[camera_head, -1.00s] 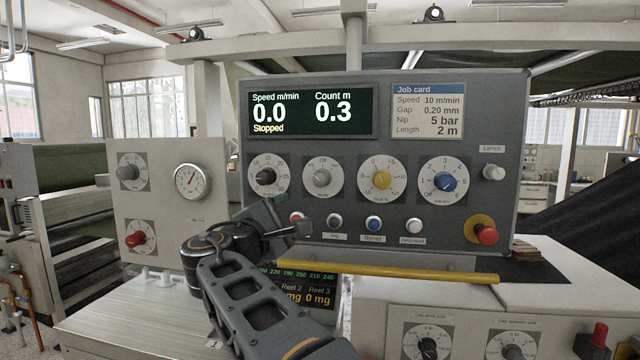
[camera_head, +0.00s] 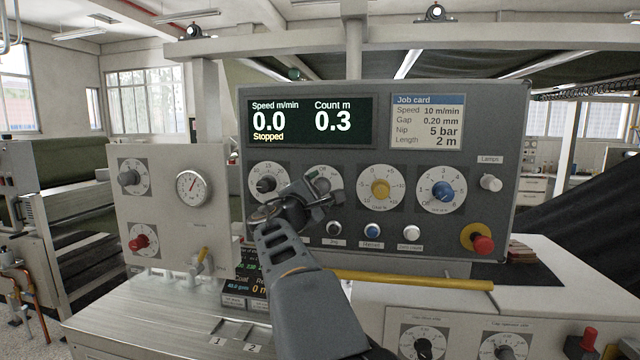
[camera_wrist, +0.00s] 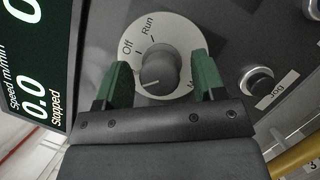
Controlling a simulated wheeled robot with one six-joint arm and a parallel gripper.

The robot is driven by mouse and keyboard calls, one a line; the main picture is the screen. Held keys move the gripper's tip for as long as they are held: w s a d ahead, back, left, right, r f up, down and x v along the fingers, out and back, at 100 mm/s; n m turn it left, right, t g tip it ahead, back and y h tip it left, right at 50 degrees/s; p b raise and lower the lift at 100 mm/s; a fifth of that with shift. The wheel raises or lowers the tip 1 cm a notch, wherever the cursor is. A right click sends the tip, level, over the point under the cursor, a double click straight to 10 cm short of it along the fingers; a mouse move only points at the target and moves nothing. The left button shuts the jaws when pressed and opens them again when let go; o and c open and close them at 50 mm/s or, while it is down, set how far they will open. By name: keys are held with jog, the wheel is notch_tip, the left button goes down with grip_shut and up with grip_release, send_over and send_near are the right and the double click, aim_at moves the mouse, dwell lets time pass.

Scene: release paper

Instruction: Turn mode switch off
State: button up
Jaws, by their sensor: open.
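The mode switch is a round grey knob (camera_wrist: 158,72) on a white dial (camera_wrist: 185,40) with "Off" and "Run" labels. In the wrist view a white line on the knob lies toward the left; I cannot tell which label it matches. In the head view my gripper covers most of the dial (camera_head: 335,172). My gripper (camera_wrist: 160,66) is open, its green fingers on either side of the knob with gaps showing. In the head view my gripper (camera_head: 322,190) is in front of the mode dial.
The display (camera_head: 310,122) reads 0.0 speed, 0.3 count and "Stopped". A black-knob dial (camera_head: 265,185) is left, a yellow-knob dial (camera_head: 380,188) right. Push buttons, including Jog (camera_wrist: 257,81), sit close below. A red emergency button (camera_head: 483,244) is lower right. A yellow bar (camera_head: 420,281) runs below.

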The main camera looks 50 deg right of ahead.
jog(key=shift+d, duration=0.35)
jog(key=c, duration=0.9)
jog(key=m+g+b, duration=0.1)
jog(key=m+b, duration=0.1)
jog(key=m, duration=0.2)
jog(key=shift+f+y+b, duration=0.1)
jog(key=shift+y+b, duration=0.25)
jog(key=shift+y, duration=0.05)
jog(key=shift+m+g+y+b, duration=0.3)
jog(key=shift+m+y+b, duration=0.6)
jog(key=shift+m, duration=1.5)
